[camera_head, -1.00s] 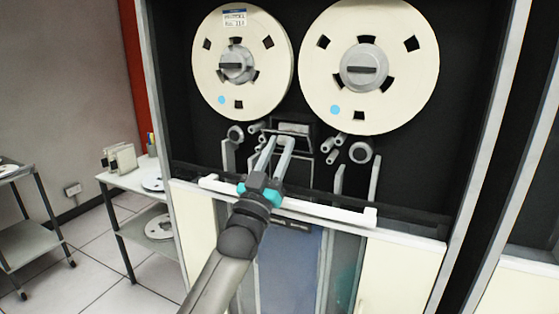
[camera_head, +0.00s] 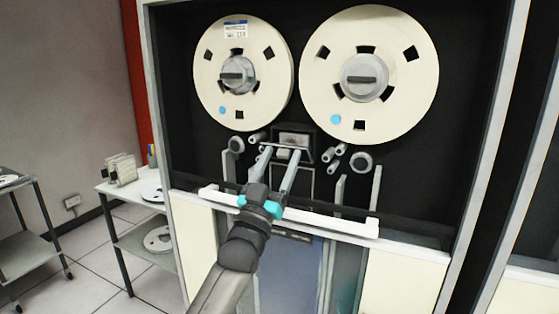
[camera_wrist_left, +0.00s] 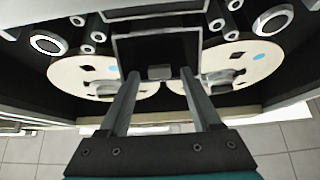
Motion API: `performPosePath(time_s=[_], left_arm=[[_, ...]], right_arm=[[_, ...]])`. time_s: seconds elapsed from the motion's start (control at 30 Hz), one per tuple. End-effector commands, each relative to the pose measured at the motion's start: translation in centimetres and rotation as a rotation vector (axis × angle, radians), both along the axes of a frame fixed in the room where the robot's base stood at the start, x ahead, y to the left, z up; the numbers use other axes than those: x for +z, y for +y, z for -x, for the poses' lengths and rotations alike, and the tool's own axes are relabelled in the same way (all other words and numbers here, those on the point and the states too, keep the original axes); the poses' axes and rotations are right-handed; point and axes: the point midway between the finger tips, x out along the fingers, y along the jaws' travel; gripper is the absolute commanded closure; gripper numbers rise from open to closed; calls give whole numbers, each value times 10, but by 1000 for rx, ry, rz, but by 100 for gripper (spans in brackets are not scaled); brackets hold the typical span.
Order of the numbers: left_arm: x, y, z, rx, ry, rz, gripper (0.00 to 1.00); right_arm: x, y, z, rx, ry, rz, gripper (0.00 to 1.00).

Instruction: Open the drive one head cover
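The tape drive's head cover (camera_head: 308,132) is a small dark box with a pale front panel, centred below the two reels. In the left wrist view the head cover (camera_wrist_left: 150,50) is a dark, flat panel with a small grey tab (camera_wrist_left: 160,72) at its edge. My left gripper (camera_head: 283,149) is in front of the cover, its two long grey fingers apart. In the left wrist view the left gripper (camera_wrist_left: 160,74) has its fingertips on either side of the tab, with gaps visible, so it looks empty. My right gripper is not in view.
Two cream reels, left (camera_head: 212,95) and right (camera_head: 405,85), hang above. Small rollers and guide posts (camera_head: 362,158) flank the cover. A white horizontal bar (camera_head: 340,224) crosses below it, under my gripper. A side table (camera_head: 125,190) with reels stands at left.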

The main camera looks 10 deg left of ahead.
Motion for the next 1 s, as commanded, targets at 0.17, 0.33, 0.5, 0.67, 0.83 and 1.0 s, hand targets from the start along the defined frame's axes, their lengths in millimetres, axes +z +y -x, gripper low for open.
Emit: performPosePath(time_s=[0.17, 0.33, 0.5, 0.67, 0.83, 1.0], left_arm=[[1, 0, 0, 1, -2, 0, 35], [-4, 2, 6, 1, -1, 0, 35], [-20, 8, 25, 1, 1, 0, 35], [-38, 16, 48, 1, 2, -1, 35], [-57, 24, 73, 1, 3, -2, 35], [-73, 31, 96, 1, 2, -1, 35]], right_arm=[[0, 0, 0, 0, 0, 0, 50], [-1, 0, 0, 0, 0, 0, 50], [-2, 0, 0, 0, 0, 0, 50], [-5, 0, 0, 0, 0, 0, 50], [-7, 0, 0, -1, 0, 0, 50], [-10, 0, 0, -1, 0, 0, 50]])
